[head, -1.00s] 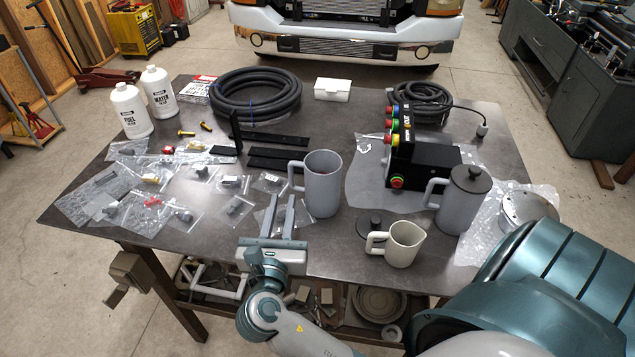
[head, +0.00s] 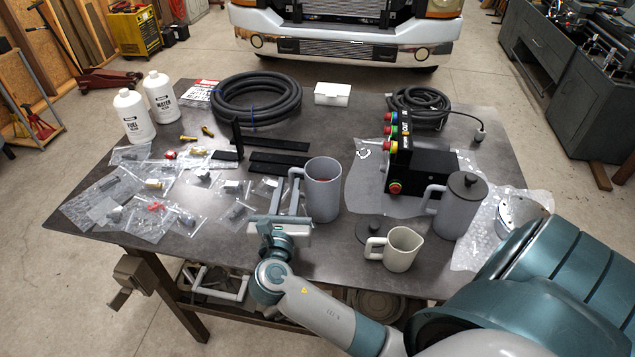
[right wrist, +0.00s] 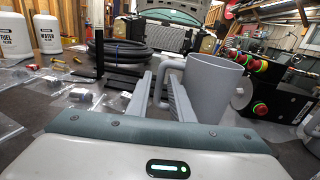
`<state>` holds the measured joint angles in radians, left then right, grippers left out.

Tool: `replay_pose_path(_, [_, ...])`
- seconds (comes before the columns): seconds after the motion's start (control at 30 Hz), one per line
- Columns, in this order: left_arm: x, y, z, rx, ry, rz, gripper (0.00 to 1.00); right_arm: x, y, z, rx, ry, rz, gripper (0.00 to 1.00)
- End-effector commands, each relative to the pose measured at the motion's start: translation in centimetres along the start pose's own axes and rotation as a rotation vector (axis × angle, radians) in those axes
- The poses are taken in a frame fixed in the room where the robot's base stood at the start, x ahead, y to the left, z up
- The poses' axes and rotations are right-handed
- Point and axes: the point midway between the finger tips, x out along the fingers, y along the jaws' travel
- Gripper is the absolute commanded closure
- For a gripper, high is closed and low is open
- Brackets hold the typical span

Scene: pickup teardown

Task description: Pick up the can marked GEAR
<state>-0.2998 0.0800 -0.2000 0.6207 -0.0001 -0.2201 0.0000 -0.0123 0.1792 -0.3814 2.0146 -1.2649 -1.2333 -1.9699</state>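A tall grey open can with a side handle (head: 323,192) stands upright near the table's front middle; it also shows in the right wrist view (right wrist: 212,88). A grey can with a dark lid (head: 455,207) stands to its right, and a small cream jug (head: 402,250) stands in front. I can read no GEAR mark on any of them. My right gripper (head: 285,187) is open, its two fingers apart and pointing away from me at the tall can's handle. In the right wrist view the handle shows between and beyond the fingers (right wrist: 162,92); contact cannot be told. My left gripper is out of view.
Bagged small parts (head: 150,205) cover the left of the table (head: 330,262). Black bars (head: 280,144) and a coiled hose (head: 256,97) lie behind the gripper. A black control box (head: 430,170) stands on the right. White bottles (head: 161,97) stand at the back left.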

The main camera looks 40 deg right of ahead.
Motion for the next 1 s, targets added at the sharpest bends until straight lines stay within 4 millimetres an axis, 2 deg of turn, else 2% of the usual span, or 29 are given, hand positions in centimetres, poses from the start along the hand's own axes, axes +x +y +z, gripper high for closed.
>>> replay_pose_path(0.17, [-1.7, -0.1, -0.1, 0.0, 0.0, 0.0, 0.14, 2.3, -0.2, 0.5, -0.004, -0.003, 0.0, 0.8])
replay_pose_path(0.33, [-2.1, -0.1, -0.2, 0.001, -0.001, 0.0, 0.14, 4.0, -0.2, 0.2, -0.003, -0.001, 0.0, 0.8])
replay_pose_path(0.87, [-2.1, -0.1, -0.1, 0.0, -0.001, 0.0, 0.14, 4.4, -0.2, 0.0, -0.001, 0.0, 0.0, 0.8])
replay_pose_path(0.97, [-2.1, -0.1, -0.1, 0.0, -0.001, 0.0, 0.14, 4.4, -0.2, 0.0, -0.001, 0.0, 0.0, 0.99])
replay_pose_path(1.0, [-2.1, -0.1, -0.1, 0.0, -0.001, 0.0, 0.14, 4.4, -0.2, 0.0, -0.001, 0.0, 0.0, 1.0])
